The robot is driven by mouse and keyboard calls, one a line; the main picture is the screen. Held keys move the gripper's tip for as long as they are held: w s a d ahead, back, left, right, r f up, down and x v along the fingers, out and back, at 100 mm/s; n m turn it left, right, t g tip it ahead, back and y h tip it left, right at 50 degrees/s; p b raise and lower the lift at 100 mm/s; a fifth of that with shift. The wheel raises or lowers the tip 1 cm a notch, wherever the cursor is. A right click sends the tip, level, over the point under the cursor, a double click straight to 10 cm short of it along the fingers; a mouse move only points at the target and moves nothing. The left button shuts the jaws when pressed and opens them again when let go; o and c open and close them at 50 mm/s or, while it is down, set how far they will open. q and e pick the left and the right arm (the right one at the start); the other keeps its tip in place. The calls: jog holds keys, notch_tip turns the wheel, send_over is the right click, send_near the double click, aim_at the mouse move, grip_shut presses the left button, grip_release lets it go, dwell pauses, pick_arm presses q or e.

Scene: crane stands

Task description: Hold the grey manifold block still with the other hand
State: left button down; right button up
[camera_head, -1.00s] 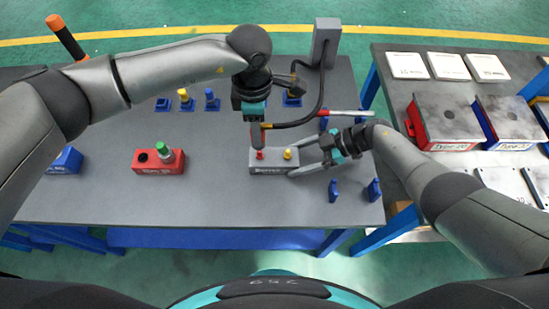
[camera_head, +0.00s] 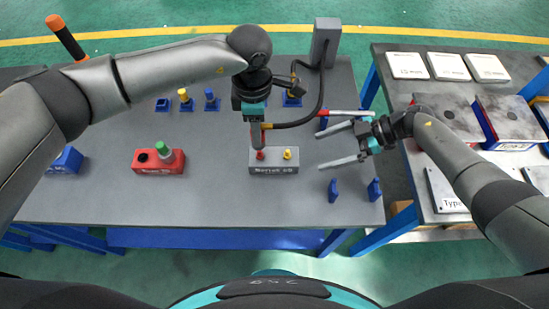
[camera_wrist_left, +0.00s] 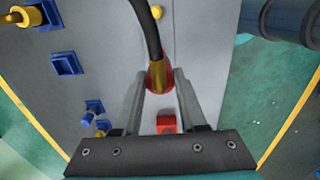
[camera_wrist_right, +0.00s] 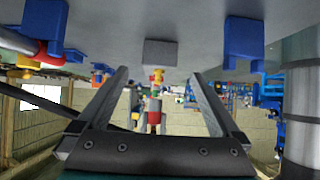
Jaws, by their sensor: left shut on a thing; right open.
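The grey manifold block (camera_head: 290,169) stands on the table with a red fitting and a yellow fitting (camera_head: 288,154) on top. My left gripper (camera_head: 257,146) is above the block's left end, by the red fitting. It is shut on the end of a black hose (camera_head: 300,121); the left wrist view shows a brass-coloured hose end (camera_wrist_left: 158,76) with red around it between the fingers. Whether the hose end touches the block is hidden. My right gripper (camera_head: 342,145) is open and empty, right of the block and apart from it. The block also shows in the right wrist view (camera_wrist_right: 160,52).
Two blue holders (camera_head: 333,190) stand right of the block, near the right gripper. A red block (camera_head: 150,168) with a green-topped part is at the left. The hose loops from a grey post (camera_head: 326,42). A side table with boxes (camera_head: 445,118) and plates is at the right.

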jog(key=v, duration=0.3)
pick_arm(q)
jog(key=shift+r, duration=0.15)
jog(key=shift+r+p, duration=1.2)
jog(key=shift+r, duration=0.75)
pick_arm(e)
notch_tip(320, 180, up, 3)
jog(key=shift+d+f, duration=0.15)
jog(key=shift+f, duration=0.05)
